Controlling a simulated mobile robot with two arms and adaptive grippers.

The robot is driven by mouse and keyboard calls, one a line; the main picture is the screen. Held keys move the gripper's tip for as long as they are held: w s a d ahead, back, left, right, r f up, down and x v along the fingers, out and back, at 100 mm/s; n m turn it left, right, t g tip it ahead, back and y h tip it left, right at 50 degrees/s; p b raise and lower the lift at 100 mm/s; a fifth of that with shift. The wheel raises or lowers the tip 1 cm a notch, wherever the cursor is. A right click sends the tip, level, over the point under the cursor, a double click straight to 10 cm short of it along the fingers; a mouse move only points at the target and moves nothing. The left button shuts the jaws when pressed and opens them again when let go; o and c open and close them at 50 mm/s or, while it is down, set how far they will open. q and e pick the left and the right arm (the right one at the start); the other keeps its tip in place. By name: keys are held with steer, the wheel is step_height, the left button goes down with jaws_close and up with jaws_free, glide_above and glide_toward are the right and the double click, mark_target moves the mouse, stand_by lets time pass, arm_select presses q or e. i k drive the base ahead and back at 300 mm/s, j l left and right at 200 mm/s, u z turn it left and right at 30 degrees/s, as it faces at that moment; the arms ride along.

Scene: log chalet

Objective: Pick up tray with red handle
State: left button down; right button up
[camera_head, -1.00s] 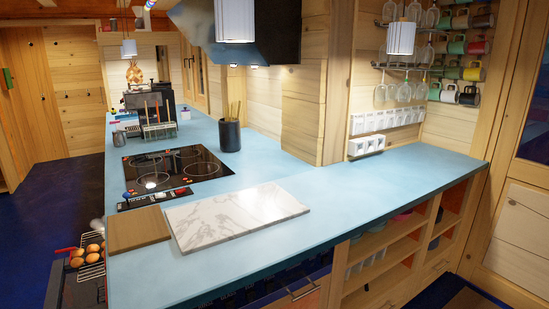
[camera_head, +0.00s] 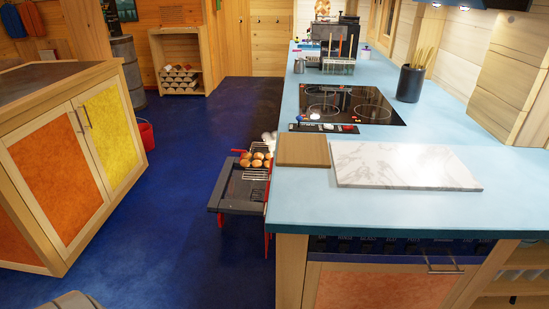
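A dark grey tray-like unit (camera_head: 238,194) stands beside the left side of the blue counter, with red parts at its edges and below it. A short red handle (camera_head: 239,151) sticks out to the left at its far end. Brown eggs (camera_head: 256,162) lie on a wire rack at that far end. I cannot tell whether the red handle belongs to the rack with the eggs or to the unit below. Neither of my grippers is in view.
The blue counter (camera_head: 380,208) carries a marble slab (camera_head: 402,166), a wooden board (camera_head: 303,150), a black cooktop (camera_head: 345,105) and a utensil holder (camera_head: 410,83). A wooden cabinet (camera_head: 70,165) stands left. Open blue floor (camera_head: 180,210) lies between it and the counter.

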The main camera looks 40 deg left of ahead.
mark_target(260, 157)
steer(key=i+j, duration=0.15)
steer(key=j, duration=0.25)
steer(key=i+j, duration=0.15)
steer(key=j, duration=0.25)
steer(key=i+j, duration=0.15)
steer(key=j, duration=0.2)
